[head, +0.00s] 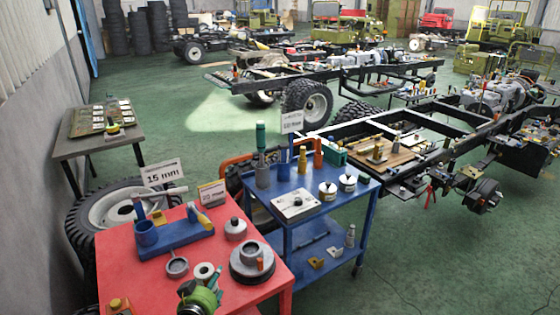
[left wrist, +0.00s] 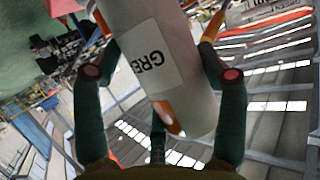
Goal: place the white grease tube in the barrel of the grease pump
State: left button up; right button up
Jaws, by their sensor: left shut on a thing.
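The white grease tube (left wrist: 188,75) fills the middle of the left wrist view, with a pale label reading "GRE". My left gripper (left wrist: 158,24) is shut on it, with dark green fingers and orange tips on both sides of the tube. The tube's far end is cut off by the top of that view. I cannot make out my left gripper clearly in the head view. My right gripper is not in view.
The red table (head: 120,272) also holds a grey stepped hub (head: 252,264), a grey ring (head: 177,267) and a white ring (head: 204,271). A green tool-like shape (head: 207,296) is at the bottom edge. A blue cart (head: 330,217) stands right behind.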

pick_arm(q)
jog(key=s+a+r+m+h+b, duration=0.35)
jog(key=s+a+b, duration=0.2)
jog(key=a, duration=0.25)
jog(key=s+d+r+m+g+h+b, duration=0.2)
jog(key=s+d+r+m+h, duration=0.1)
jog(key=s+d, duration=0.2)
jog(key=s+d+r+m+g+h+b, duration=0.2)
jog(key=s+d+r+m+g+h, duration=0.1)
jog(key=s, duration=0.6)
jog(key=shift+s+d+r+m+h, duration=0.15)
jog(key=shift+d+r+m+h, duration=0.35)
jog(key=shift+d, duration=0.55)
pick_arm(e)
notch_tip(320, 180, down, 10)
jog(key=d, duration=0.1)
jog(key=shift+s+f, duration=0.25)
pick_arm(q)
jog(key=shift+f+g, duration=0.1)
jog(key=shift+g, duration=0.2)
